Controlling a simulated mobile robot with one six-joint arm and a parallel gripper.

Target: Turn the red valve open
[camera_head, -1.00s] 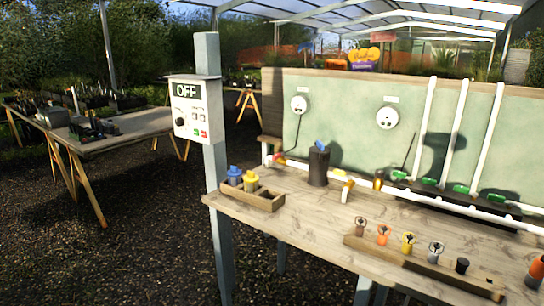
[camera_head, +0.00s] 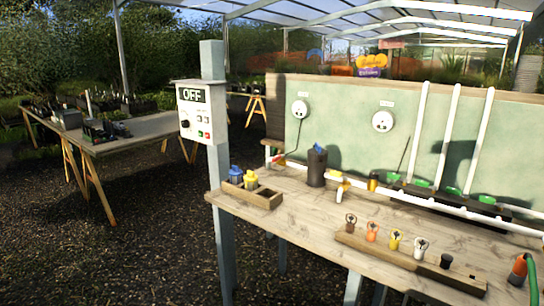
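A small red part (camera_head: 279,160), which looks like the red valve's handle, sits at the left end of the white pipe (camera_head: 420,206) at the back of the wooden bench (camera_head: 300,212). It is too small here to tell how its handle is turned. A yellow-handled fitting (camera_head: 343,186) is on the same pipe farther right, beyond a dark canister (camera_head: 317,168). My gripper is not in view.
A control box (camera_head: 201,112) reading OFF hangs on a post at the bench's left corner. A wooden tray (camera_head: 262,199) holds blue and yellow bottles. A rack (camera_head: 410,262) of several coloured fittings lies in front. An orange-tipped green hose (camera_head: 519,270) is at right.

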